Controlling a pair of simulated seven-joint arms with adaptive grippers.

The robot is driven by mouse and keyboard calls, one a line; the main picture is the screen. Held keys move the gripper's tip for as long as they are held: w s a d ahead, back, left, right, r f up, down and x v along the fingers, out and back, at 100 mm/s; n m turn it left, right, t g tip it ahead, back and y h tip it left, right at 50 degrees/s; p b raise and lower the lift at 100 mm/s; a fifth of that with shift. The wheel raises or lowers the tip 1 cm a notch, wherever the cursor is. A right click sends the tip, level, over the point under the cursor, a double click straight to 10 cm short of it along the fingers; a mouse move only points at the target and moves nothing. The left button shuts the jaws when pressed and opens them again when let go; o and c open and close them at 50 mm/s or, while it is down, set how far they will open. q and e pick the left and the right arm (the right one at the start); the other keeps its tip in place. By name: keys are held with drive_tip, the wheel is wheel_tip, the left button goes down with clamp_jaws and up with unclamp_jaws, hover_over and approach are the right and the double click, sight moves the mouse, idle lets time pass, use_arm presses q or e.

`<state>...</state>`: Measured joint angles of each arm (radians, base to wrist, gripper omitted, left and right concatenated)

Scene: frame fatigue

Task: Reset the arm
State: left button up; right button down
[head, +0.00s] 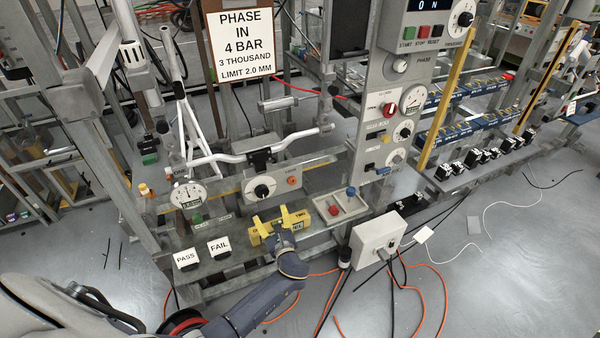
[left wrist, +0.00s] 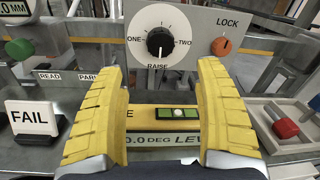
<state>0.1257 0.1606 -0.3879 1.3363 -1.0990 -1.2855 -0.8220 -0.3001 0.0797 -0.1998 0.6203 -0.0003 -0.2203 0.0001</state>
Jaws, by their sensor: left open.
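My left gripper (head: 273,219) has yellow fingers and is open. It is at the front bench, below a grey panel with a black dial (head: 262,190) and an orange LOCK knob (head: 292,181). In the left wrist view the fingers (left wrist: 160,72) stand apart. The dial (left wrist: 160,43), marked ONE, TWO and RAISE, is beyond the gap, and the LOCK knob (left wrist: 221,46) is to its right. A yellow level (left wrist: 145,113) with a green vial and a degree readout shows between the fingers. Contact with it cannot be told. My right gripper is not in view.
PASS (head: 187,260) and FAIL (head: 219,247) blocks stand left of my gripper. A white tubular frame (head: 215,158) is above the panel. Cables (head: 400,290) lie on the floor at the right.

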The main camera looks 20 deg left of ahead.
use_arm(q)
drive_tip(key=s+f+n+g+h, duration=0.25)
drive_tip(key=s+n+g, duration=0.25)
drive_tip(key=s+n, duration=0.95)
drive_tip(key=s+d+r+n+g+h, duration=0.15)
drive_tip(key=s+r, duration=0.25)
drive_tip(key=s, duration=0.5)
drive_tip(key=s+d+r+n+t+h, duration=0.1)
drive_tip(key=s+d+r+n+h, duration=0.15)
drive_tip(key=s, duration=0.55)
drive_tip(key=s+d+f+g+h, duration=0.2)
drive_tip(key=d+f, duration=0.1)
drive_tip(key=f, duration=1.2)
drive_tip(key=s+d+f+g+h, duration=0.1)
drive_tip(key=d+f+h, duration=0.1)
drive_tip(key=f, duration=1.3)
drive_tip(key=s+f+n+g+h, duration=0.1)
drive_tip(key=s+f+n+g, duration=0.2)
drive_tip(key=s+f, duration=1.8)
drive_tip(key=shift+s+h, duration=0.35)
drive_tip(key=shift+s, duration=0.3)
drive_tip(key=shift+d, duration=0.1)
